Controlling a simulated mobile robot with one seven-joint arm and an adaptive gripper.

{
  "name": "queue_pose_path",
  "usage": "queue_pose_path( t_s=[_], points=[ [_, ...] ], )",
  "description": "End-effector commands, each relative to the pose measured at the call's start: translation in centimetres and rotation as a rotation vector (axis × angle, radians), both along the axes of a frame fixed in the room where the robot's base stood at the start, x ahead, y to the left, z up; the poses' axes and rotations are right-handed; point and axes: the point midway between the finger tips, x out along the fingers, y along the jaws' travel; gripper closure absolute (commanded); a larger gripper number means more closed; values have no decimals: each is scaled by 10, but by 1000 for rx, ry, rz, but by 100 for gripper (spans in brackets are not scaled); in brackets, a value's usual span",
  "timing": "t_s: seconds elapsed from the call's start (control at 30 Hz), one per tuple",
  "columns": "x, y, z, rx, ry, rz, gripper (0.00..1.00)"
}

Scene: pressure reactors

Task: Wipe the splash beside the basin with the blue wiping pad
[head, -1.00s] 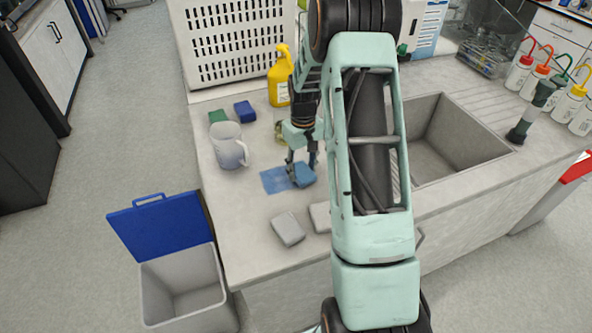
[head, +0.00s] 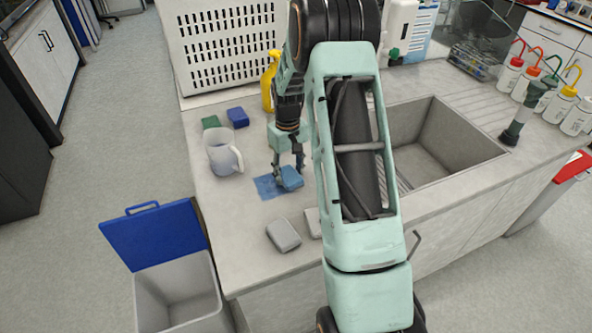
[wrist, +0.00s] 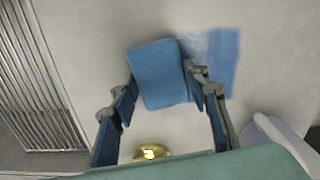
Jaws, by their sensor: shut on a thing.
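The blue wiping pad (head: 290,178) is at my gripper (head: 288,172), low over the counter left of the basin (head: 440,140). In the wrist view the pad (wrist: 158,74) sits between the fingertips of my gripper (wrist: 160,86), which is shut on it. The blue splash (head: 266,187) is a flat patch on the counter, just left of the pad. It also shows in the wrist view (wrist: 218,58), where the pad's edge borders it. I cannot tell whether the pad touches the counter.
Grey blocks (head: 284,235) lie nearer the front edge. A green block (head: 210,122), a dark blue block (head: 237,117) and a yellow bottle (head: 268,82) are behind. An open bin (head: 178,290) stands on the floor at left.

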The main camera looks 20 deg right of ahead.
Motion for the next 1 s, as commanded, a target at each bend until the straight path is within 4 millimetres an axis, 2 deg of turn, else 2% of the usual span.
queue_pose_path(
  t_s=[0.27, 0.53, 0.83, 1.0],
  points=[
    [1, 10, 0, -1, -2, 0, 77],
    [0, 33, -2, -1, -1, 1, 77],
    [0, 46, -3, 1, 0, 0, 77],
    [0, 61, -2, 1, 0, 2, 77]
  ],
)
